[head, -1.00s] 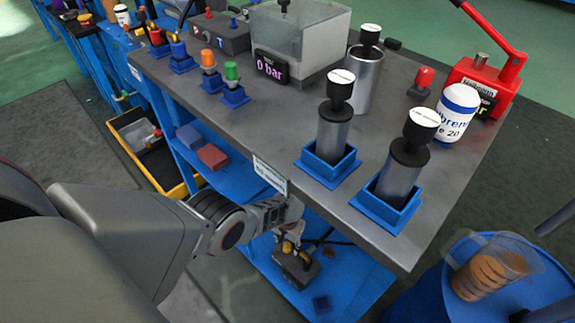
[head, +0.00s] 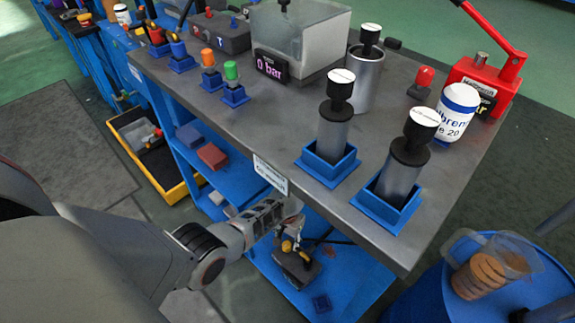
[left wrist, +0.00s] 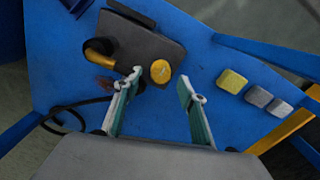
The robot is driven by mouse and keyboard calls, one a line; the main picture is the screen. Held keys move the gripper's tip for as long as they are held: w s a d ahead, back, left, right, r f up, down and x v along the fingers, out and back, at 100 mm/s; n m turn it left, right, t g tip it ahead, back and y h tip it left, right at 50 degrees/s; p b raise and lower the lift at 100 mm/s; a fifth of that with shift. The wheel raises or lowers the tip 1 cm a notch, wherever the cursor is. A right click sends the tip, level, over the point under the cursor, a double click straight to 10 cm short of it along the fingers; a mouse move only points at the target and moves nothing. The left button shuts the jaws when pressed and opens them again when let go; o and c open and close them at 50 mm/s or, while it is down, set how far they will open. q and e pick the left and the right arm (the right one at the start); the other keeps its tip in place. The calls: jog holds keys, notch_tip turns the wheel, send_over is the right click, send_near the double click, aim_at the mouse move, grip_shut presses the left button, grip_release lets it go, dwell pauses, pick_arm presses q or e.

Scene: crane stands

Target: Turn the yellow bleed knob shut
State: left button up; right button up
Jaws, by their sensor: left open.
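The yellow bleed knob (left wrist: 160,71) sits on a dark block (left wrist: 150,48) on the blue lower shelf, seen from above in the left wrist view. In the head view the knob (head: 287,246) shows small beneath the bench top, on the dark block (head: 297,268). My left gripper (left wrist: 158,83) is open, its two fingers apart, with the knob showing between and just beyond the tips, nearer the left finger. I see no contact with the knob. In the head view the left gripper (head: 292,222) is at the bench's front edge, above the knob. My right gripper is not in view.
The grey bench top (head: 240,130) overhangs the lower shelf (head: 340,285). A dark hose (left wrist: 60,115) runs left of the block. A blue drum (head: 420,295) stands at lower right.

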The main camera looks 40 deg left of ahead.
aim_at(287, 245)
pick_arm(q)
notch_tip(287, 245, up, 9)
dwell(0.5)
dwell(0.4)
